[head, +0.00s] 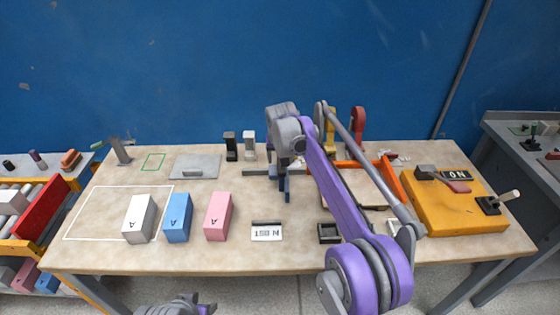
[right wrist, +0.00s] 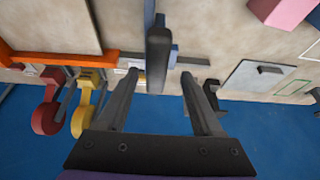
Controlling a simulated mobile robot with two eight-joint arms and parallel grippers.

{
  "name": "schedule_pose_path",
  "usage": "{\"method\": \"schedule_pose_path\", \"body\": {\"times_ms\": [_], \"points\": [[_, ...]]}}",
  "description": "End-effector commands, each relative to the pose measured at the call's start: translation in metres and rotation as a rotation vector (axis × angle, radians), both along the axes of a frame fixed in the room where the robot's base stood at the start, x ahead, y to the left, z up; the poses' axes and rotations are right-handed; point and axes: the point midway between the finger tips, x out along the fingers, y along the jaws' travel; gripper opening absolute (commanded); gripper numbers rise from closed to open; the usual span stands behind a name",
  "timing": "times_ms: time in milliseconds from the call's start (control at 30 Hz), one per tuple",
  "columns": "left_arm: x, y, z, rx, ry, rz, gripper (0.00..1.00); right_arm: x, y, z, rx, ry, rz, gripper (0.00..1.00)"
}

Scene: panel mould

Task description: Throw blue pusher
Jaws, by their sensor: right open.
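The blue pusher (right wrist: 172,55) shows in the right wrist view as small blue parts beside and behind a dark grey upright bar (right wrist: 158,50). In the head view a narrow dark blue piece (head: 287,188) stands below my right gripper (head: 284,168), partly hidden by it. My right gripper is open; in the right wrist view its two fingers (right wrist: 160,78) lie on either side of the bar's end. I cannot tell whether they touch it. Only a piece of my left arm shows at the bottom edge of the head view; its fingers are out of sight.
An orange frame (head: 391,182) lies right of the gripper, partly behind my arm. Yellow (head: 331,122) and red (head: 358,120) levers stand behind it. White (head: 139,220), blue (head: 177,218) and pink (head: 218,217) blocks stand left. An orange-yellow box (head: 450,215) sits at right.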

Motion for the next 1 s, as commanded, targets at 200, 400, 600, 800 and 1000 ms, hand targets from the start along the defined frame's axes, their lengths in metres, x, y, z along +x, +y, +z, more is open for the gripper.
{"method": "schedule_pose_path", "body": {"times_ms": [200,400,600,800,1000], "points": [[0.001,0.000,0.003,0.000,-0.002,0.000,0.50,-0.018,0.000,0.044,0.001,-0.001,0.001,0.68],[0.002,0.000,0.005,0.000,-0.003,0.000,0.50,-0.028,0.000,0.069,0.001,-0.001,0.001,0.68],[0.002,0.000,0.005,0.000,-0.004,0.000,0.50,-0.031,0.000,0.076,0.001,-0.001,0.001,0.68],[0.002,0.000,0.005,0.000,-0.003,0.000,0.50,-0.031,0.000,0.075,0.001,0.000,0.001,0.68],[0.002,0.000,0.005,0.000,-0.003,0.000,0.50,-0.031,0.000,0.075,0.001,0.000,0.001,0.68]]}}
